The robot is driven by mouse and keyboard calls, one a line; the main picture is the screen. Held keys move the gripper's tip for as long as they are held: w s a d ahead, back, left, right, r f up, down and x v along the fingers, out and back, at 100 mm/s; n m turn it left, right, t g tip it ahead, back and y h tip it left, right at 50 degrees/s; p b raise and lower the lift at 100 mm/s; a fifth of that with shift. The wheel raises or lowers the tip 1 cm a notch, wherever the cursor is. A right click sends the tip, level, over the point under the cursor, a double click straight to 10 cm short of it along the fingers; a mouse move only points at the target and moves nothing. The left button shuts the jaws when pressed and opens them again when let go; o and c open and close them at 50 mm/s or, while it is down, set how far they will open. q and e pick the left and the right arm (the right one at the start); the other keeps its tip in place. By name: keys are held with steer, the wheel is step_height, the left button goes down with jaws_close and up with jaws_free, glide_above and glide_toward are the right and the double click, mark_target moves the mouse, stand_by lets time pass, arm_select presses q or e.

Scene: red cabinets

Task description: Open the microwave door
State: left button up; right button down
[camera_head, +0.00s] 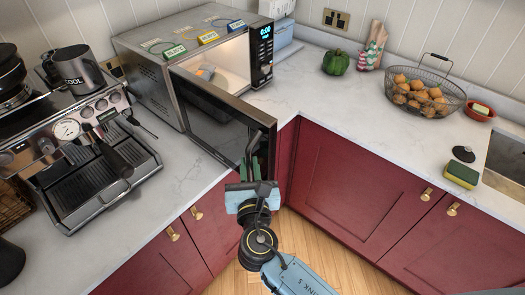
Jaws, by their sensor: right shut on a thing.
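The microwave (150,78) stands on the counter in the back corner, with its lit display panel on its right side. Its dark glass door (212,122) is hinged on the left and stands open, swung out past the counter's front edge. The pale interior shows behind it, with a small item inside that I cannot make out. My right gripper (249,172) is at the free edge of the door, shut on the dark door handle (252,143). The handle's lower part is partly hidden by the fingers. My left gripper is not in view.
An espresso machine (70,135) with a grey cup on top stands left of the door. A wire basket of onions (420,97), a green pepper (336,62) and a sponge (462,176) are on the right counter. Red cabinets (350,195) and open wooden floor lie below.

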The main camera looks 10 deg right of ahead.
steer(key=s+a, duration=0.2)
steer(key=a, duration=0.3)
steer(key=shift+s+a, duration=0.3)
steer(key=c, duration=1.8)
jaws_free()
